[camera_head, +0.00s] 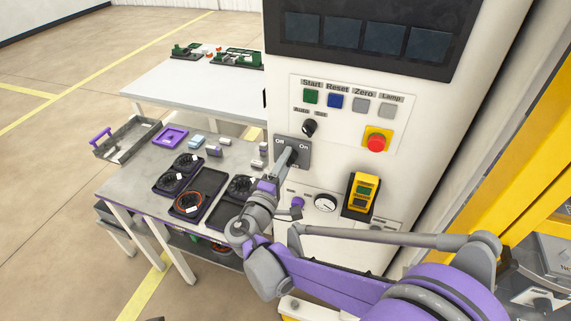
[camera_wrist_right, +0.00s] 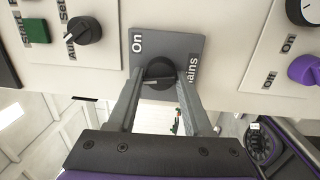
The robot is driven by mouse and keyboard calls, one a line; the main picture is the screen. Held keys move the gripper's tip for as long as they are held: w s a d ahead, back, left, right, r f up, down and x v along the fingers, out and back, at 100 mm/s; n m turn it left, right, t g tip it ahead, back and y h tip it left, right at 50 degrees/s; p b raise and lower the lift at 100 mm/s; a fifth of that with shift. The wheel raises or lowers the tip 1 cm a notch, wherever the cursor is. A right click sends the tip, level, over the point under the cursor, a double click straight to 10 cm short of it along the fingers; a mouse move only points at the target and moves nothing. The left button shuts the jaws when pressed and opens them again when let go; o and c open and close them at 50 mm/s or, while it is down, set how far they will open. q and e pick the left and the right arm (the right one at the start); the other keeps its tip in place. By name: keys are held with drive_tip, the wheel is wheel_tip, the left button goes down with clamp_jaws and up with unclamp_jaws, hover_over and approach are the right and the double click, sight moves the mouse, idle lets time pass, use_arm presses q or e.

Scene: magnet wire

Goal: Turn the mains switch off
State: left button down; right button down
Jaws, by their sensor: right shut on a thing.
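The mains switch is a grey plate (camera_head: 303,158) on the white cabinet front, below the selector knob. In the right wrist view the plate (camera_wrist_right: 172,42) carries an "On" label and a partly covered "Mains" label. Its black rotary knob (camera_wrist_right: 159,68) sits between my right fingertips. My right gripper (camera_head: 289,150) reaches the plate from below and is shut on the knob; it also shows in the right wrist view (camera_wrist_right: 159,82). The fingers hide part of the knob, so its exact setting is hard to tell. My left gripper is not in view.
Buttons and a red emergency stop (camera_head: 376,143) sit above right of the switch. A dial (camera_head: 325,203), a purple knob (camera_head: 297,202) and a yellow switch box (camera_head: 363,192) lie below. A table with black trays (camera_head: 206,211) stands left. A yellow frame (camera_head: 539,131) stands right.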

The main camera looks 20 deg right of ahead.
drive_tip(key=n, duration=0.3)
drive_tip(key=n+b, duration=0.1)
drive_tip(key=n, duration=0.2)
drive_tip(key=shift+s+f+y, duration=0.1)
drive_tip(key=shift+f+y, duration=0.1)
drive_tip(key=shift+y, duration=0.1)
drive_tip(key=shift+n, duration=0.3)
drive_tip(key=shift+c, duration=1.8)
unclamp_jaws()
drive_tip(key=v, duration=1)
drive_tip(key=shift+s+b, duration=0.4)
drive_tip(key=shift+b, duration=0.05)
drive_tip(key=shift+f, duration=0.15)
